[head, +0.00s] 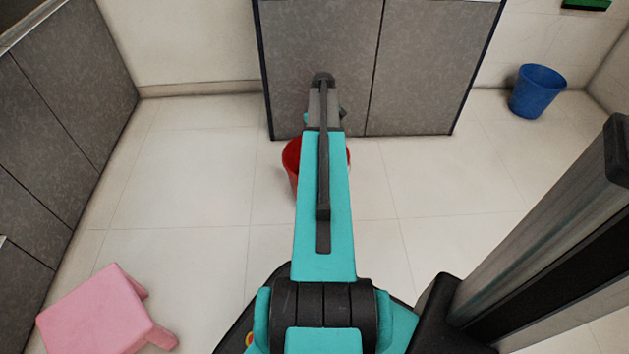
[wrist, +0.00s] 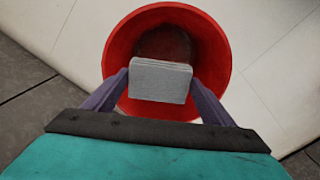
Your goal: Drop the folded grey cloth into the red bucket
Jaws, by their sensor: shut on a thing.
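The folded grey cloth (wrist: 160,82) is held between the two fingers of my gripper (wrist: 158,88) in the wrist view. The gripper is shut on it. The red bucket (wrist: 212,50) is seen from above, with the cloth in front of its opening. I cannot tell how high the cloth is over the rim. In the head view the red bucket (head: 291,160) stands on the floor in front of the grey cabinet, mostly hidden behind my arm. The cloth and the gripper fingers cannot be made out there.
A grey cabinet (head: 420,70) stands just behind the bucket. A blue bucket (head: 537,92) is at the back right. A pink stool (head: 95,315) is at the front left. More grey cabinets (head: 60,120) line the left side. The tiled floor between is clear.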

